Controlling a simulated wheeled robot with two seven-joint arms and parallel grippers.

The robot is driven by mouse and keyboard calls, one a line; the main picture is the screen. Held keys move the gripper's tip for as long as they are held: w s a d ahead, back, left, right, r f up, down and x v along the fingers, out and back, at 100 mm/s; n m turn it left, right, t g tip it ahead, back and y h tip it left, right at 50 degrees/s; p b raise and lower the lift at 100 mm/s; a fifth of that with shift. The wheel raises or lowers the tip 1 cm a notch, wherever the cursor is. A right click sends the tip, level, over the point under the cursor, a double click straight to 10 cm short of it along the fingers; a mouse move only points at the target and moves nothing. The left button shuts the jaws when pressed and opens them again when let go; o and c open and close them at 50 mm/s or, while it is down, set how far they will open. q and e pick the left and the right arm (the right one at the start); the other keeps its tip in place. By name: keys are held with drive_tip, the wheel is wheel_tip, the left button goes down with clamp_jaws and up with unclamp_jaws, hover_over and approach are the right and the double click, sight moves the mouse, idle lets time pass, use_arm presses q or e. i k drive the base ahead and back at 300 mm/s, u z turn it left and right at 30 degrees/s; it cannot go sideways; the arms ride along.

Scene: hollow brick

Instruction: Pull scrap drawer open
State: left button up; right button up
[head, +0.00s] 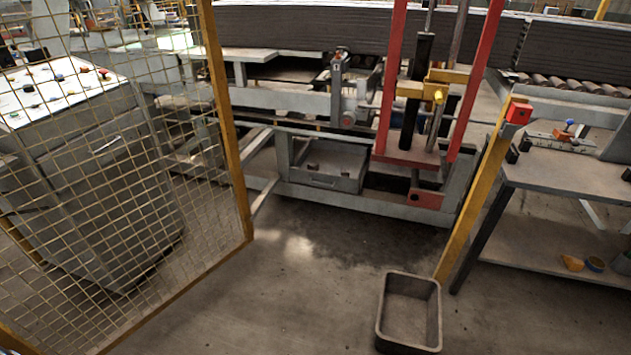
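A grey metal scrap drawer (324,183) sits low in the frame of the machine, left of the red press posts. Its front faces me and has a small handle bar (322,183). The drawer appears pushed into its housing; I cannot tell exactly how far. Neither of my grippers shows in the head view.
A yellow-framed mesh fence (130,160) stands at the left, before a grey control cabinet (105,190). An open grey bin (409,312) lies on the floor at front right. A workbench (565,175) stands at right. The floor (300,290) before the drawer is clear.

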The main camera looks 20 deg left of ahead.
sight(331, 156)
drive_tip(key=u, duration=0.4)
drive_tip(key=i, duration=0.55)
drive_tip(key=u, duration=0.85)
drive_tip(key=i, duration=2)
drive_tip(key=z, duration=1.2)
drive_tip(key=i, duration=0.7)
drive_tip(key=z, duration=0.5)
